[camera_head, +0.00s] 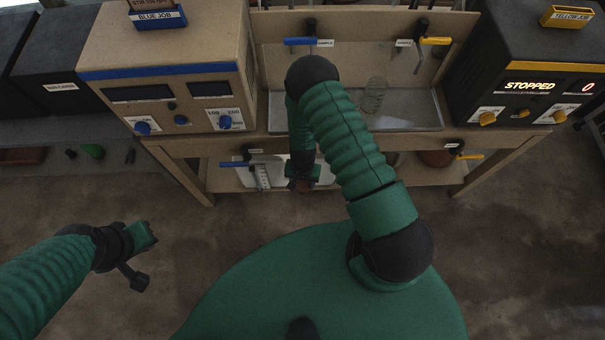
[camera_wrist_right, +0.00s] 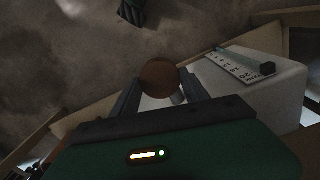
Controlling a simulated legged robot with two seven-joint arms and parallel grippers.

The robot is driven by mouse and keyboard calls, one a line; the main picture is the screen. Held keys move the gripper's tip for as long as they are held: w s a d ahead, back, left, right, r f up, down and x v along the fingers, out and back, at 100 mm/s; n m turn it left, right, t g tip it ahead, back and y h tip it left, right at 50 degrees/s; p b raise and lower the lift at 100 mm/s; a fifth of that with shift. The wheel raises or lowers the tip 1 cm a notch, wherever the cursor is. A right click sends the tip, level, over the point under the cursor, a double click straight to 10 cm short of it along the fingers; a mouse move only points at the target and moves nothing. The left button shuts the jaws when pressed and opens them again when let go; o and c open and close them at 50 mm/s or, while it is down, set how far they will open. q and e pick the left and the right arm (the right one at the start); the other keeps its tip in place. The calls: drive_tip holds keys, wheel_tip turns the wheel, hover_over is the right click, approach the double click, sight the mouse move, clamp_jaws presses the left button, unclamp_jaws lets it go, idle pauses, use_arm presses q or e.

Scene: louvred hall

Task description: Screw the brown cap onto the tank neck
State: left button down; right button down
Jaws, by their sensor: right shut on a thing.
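The round brown cap (camera_wrist_right: 160,78) sits between the two fingertips of my right gripper (camera_wrist_right: 158,88), which is shut on it. In the head view my right gripper (camera_head: 303,182) points down in front of the lower shelf, with a bit of brown at its tip. The white tank (camera_wrist_right: 275,95), with a scale label, lies just right of the cap in the wrist view. It also shows on the lower shelf in the head view (camera_head: 282,178), partly behind my right arm. A pale bit shows just under the cap; whether it is the neck is unclear.
The wooden bench (camera_head: 462,136) carries a metal tray (camera_head: 425,108) with a clear glass (camera_head: 374,95). A tan box (camera_head: 165,60) stands left and a black box reading STOPPED (camera_head: 530,60) right. Blue and yellow valve handles stick out. The floor in front is clear.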

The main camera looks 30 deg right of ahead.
sight(303, 184)
drive_tip(key=m, duration=0.4)
drive_tip(key=shift+r, duration=0.1)
drive_tip(key=m+p, duration=0.1)
drive_tip(key=m, duration=0.3)
drive_tip(key=shift+c, duration=2.4)
unclamp_jaws()
wheel_tip(303, 184, up, 7)
drive_tip(key=p, duration=0.5)
drive_tip(key=shift+p, duration=0.4)
